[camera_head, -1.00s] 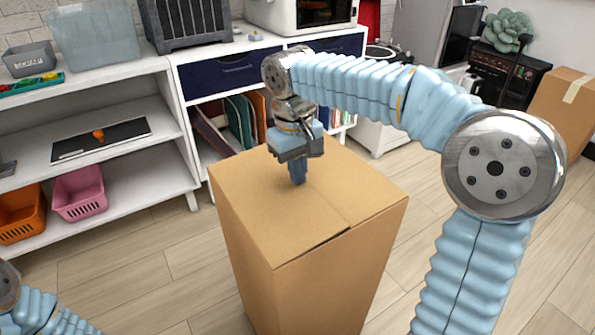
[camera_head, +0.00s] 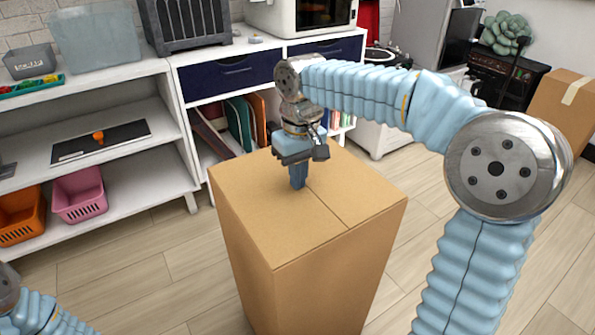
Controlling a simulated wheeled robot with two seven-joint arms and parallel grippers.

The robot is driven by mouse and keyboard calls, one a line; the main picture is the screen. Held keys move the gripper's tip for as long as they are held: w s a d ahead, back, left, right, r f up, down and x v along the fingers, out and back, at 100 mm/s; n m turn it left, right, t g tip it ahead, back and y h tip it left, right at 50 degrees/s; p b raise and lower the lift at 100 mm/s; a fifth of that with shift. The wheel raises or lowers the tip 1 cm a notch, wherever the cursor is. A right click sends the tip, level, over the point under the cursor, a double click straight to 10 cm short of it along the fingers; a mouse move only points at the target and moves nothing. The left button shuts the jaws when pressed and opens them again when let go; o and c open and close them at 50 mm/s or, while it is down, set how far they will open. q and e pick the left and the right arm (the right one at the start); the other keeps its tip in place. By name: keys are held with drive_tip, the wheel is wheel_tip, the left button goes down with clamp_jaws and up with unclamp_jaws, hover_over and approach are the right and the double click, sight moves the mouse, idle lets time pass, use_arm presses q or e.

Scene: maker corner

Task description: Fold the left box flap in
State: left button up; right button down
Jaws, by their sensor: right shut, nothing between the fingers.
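The tall cardboard box (camera_head: 300,285) stands on the floor in the middle of the view. Its left flap (camera_head: 265,225) lies flat across the left part of the top. The right flap (camera_head: 355,195) lies flat as well, and the two meet along a thin seam. My right gripper (camera_head: 298,184) is shut and empty, pointing down with its fingertips at the top of the box near the seam. I cannot tell whether they press on the cardboard. Only a piece of my left arm shows at the lower left; its gripper is out of view.
White shelves (camera_head: 120,165) stand behind and to the left, with an orange basket (camera_head: 22,218) and a pink basket (camera_head: 80,195). Another cardboard box (camera_head: 555,108) is at the far right. The wooden floor around the box is clear.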

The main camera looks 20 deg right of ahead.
drive_tip(key=shift+r+p, duration=0.6)
drive_tip(key=shift+p, duration=0.4)
wheel_tip(320, 180, up, 3)
drive_tip(key=shift+s+r+p, duration=0.1)
drive_tip(key=shift+p, duration=1.05)
wheel_tip(320, 180, up, 10)
drive_tip(key=shift+f+b, duration=0.25)
drive_tip(key=shift+b, duration=0.05)
